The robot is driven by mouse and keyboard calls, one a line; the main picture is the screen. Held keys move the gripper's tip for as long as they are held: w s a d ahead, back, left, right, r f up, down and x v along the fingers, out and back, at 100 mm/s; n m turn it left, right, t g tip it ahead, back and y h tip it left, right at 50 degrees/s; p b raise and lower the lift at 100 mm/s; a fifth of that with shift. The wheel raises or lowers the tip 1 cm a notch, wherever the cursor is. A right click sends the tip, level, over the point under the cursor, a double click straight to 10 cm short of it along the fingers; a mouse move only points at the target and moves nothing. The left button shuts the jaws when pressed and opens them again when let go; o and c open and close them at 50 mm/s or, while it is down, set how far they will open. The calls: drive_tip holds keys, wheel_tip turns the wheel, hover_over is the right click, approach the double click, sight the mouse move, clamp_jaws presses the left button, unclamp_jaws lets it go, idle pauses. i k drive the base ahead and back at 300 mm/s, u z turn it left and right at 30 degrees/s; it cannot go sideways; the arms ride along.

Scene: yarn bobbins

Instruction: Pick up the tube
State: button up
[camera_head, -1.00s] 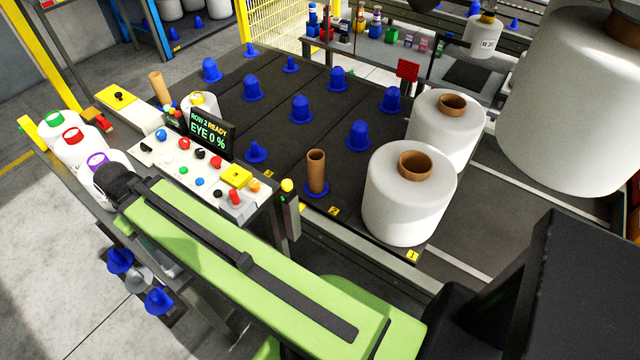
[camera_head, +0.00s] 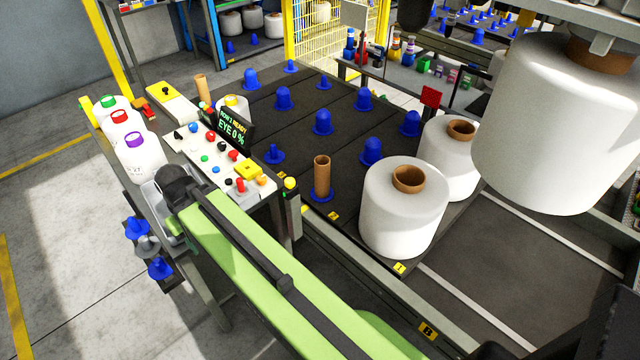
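A brown cardboard tube (camera_head: 322,177) stands upright on a blue peg at the front edge of the dark peg bed. A second brown tube (camera_head: 201,88) stands behind the control panel. My green arm reaches from the lower right toward the upper left. Its black end, with my gripper (camera_head: 176,186), is at the near left side of the control panel, apart from both tubes. The fingers are hidden or too dark to make out, so I cannot see whether they hold anything.
White yarn bobbins (camera_head: 403,212) stand on the bed's right side, and a large bobbin (camera_head: 560,120) hangs at upper right. The control panel (camera_head: 215,155) has buttons and a screen (camera_head: 230,128). Several blue pegs (camera_head: 322,122) are bare.

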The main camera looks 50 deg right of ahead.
sight(322, 162)
drive_tip(key=z, duration=0.1)
drive_tip(key=i, duration=0.95)
drive_tip(key=u, duration=0.05)
